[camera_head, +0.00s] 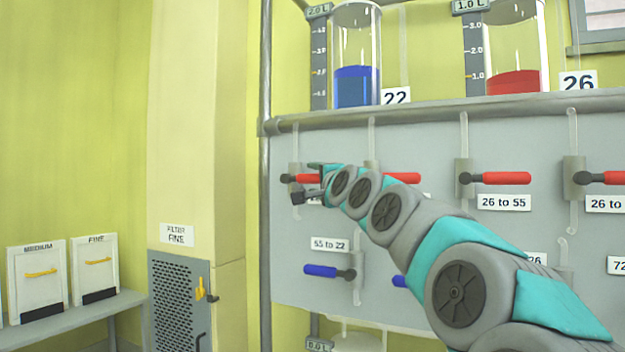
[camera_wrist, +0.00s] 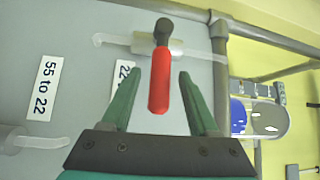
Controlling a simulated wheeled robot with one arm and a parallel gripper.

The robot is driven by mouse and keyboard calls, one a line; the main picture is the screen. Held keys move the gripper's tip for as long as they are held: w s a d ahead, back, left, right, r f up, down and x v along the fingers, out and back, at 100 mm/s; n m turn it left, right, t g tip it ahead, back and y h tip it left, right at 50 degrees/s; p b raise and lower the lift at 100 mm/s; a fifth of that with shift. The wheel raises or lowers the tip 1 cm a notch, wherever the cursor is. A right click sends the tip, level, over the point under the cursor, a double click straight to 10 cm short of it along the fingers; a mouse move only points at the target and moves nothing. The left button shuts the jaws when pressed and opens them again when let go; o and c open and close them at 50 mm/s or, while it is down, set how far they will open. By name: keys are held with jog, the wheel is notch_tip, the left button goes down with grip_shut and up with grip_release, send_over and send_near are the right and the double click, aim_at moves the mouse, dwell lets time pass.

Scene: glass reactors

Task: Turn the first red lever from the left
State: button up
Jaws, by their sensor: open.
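The first red lever from the left (camera_head: 307,178) lies horizontal on the grey panel, its black pivot at the left end and its right part hidden by my gripper (camera_head: 315,183). In the wrist view the red lever (camera_wrist: 159,85) shows between the two green fingers of my gripper (camera_wrist: 157,88). The fingers are open, with a gap on each side of the lever. The lever's black pivot lies beyond the fingertips, on a pale valve body (camera_wrist: 146,45).
More red levers (camera_head: 500,178) sit to the right in the same row. Blue levers (camera_head: 320,271) sit below. A glass cylinder with blue liquid (camera_head: 356,88) stands above, behind a rail (camera_head: 440,109).

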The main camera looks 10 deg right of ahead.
jog(key=shift+w+a+r, duration=0.1)
jog(key=shift+w+a, duration=0.05)
jog(key=shift+w, duration=0.7)
jog(key=shift+c, duration=0.3)
grip_shut()
dwell(0.5)
